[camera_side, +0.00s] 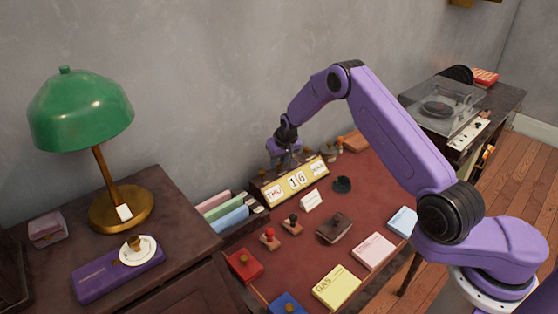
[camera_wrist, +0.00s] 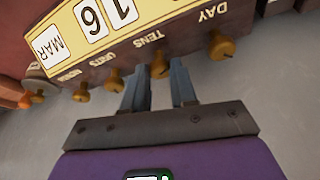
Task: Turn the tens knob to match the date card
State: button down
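The calendar (camera_side: 291,183) is a yellow-faced block on the desk, showing THU, 1 6 and MAR in the side view. In the wrist view the calendar (camera_wrist: 118,45) is upside down, with brass knobs along its back. The tens knob (camera_wrist: 160,66) is below the TENS label. My gripper (camera_wrist: 160,72) is open, with its fingertips on either side of the tens knob; I cannot tell whether they touch it. In the side view my gripper (camera_side: 289,158) is behind the calendar, mostly hidden. A small white card (camera_side: 311,200) stands in front of the calendar; its writing is too small to read.
A file box (camera_side: 228,213) stands left of the calendar. Stamps, a dark blotter (camera_side: 334,228) and coloured pads lie in front. The grey wall (camera_side: 220,90) is close behind.

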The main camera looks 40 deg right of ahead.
jog(key=shift+m, duration=0.3)
jog(key=m, duration=0.1)
jog(key=m+h, duration=0.1)
jog(key=m, duration=0.1)
jog(key=m+g+h, duration=0.1)
jog(key=m, duration=0.1)
jog(key=shift+w+a, duration=0.1)
jog(key=shift+a, duration=0.15)
jog(key=m+g, duration=0.1)
jog(key=m, duration=0.2)
jog(key=m+g+h, duration=0.1)
jog(key=m, duration=0.2)
jog(key=shift+w, duration=0.15)
jog(key=shift+a, duration=0.1)
dwell(0.5)
jog(key=c, duration=0.9)
grip_release()
